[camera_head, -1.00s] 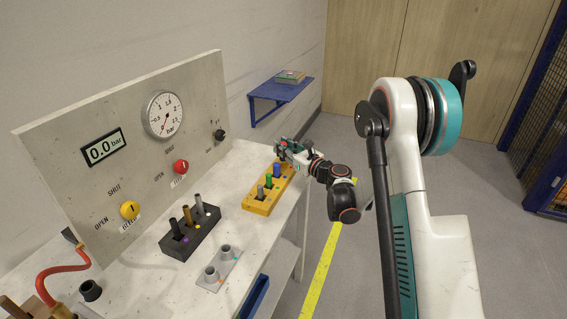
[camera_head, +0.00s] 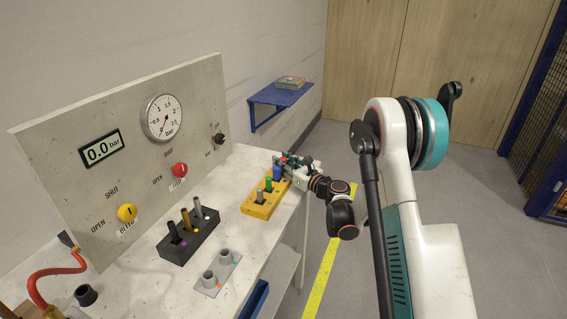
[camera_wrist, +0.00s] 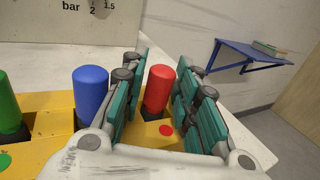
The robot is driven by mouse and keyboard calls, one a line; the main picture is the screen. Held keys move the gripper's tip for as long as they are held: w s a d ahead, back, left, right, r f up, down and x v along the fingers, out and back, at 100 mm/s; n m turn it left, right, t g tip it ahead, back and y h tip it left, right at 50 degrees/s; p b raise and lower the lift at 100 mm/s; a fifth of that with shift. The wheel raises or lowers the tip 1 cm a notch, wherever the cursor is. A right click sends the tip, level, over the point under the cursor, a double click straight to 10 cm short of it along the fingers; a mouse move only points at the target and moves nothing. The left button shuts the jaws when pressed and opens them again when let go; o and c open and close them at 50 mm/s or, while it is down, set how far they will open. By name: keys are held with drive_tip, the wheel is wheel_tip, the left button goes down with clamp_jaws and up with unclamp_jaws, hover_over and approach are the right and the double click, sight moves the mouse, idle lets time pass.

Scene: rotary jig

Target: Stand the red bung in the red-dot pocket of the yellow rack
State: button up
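The red bung (camera_wrist: 158,88) stands upright at the end pocket of the yellow rack (camera_wrist: 52,123), beside the red dot (camera_wrist: 166,130). Its lower end is at the dark pocket opening. My gripper (camera_wrist: 160,75) has its two teal-padded fingers on either side of the bung, with narrow gaps visible, so it looks open around it. In the head view my gripper (camera_head: 288,162) is at the far end of the yellow rack (camera_head: 258,209), and the bung is mostly hidden there by the fingers.
A blue bung (camera_wrist: 90,92) stands in the neighbouring pocket, close to my left finger; a green bung (camera_wrist: 5,95) is farther left. A black rack (camera_head: 190,243) and a grey holder (camera_head: 219,272) stand nearer on the bench. A blue shelf (camera_head: 281,97) is on the wall beyond.

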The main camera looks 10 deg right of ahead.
drive_tip(key=shift+r, duration=0.1)
drive_tip(key=p+v, duration=0.2)
drive_tip(key=v, duration=1)
